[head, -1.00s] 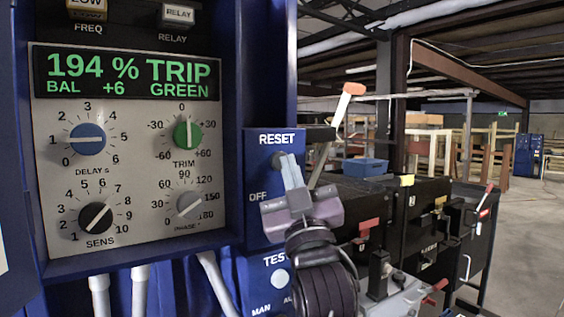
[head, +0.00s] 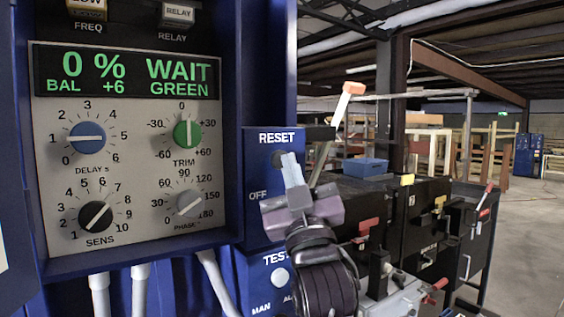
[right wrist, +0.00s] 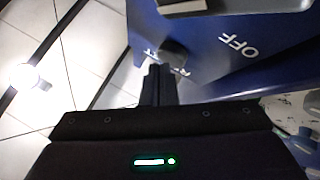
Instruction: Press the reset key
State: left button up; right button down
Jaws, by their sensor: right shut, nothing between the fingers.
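The reset key (head: 278,158) is a dark round button under the RESET label, on the right blue side box (head: 257,220) of the cabinet. My right gripper (head: 289,161) is shut and empty, its fingertips right at the key and covering part of it. In the right wrist view the shut fingertips (right wrist: 159,72) meet the dark key (right wrist: 173,52); how far it is pressed I cannot tell. The display (head: 125,74) reads 0 %, WAIT, BAL +6, GREEN in green letters. My left gripper is not in view.
A TEST switch (head: 279,280) sits lower down. Dial knobs, such as the blue delay knob (head: 87,138), fill the panel. Black machinery (head: 425,215) with levers stands close to the right.

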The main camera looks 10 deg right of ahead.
jog(key=shift+s+d, duration=0.2)
jog(key=shift+s, duration=0.35)
jog(key=s, duration=0.1)
jog(key=s+d+b, duration=0.1)
jog(key=s, duration=0.2)
jog(key=shift+s+d+b, duration=0.3)
jog(key=shift+s+d, duration=0.05)
jog(key=shift+f, duration=0.1)
dwell(0.4)
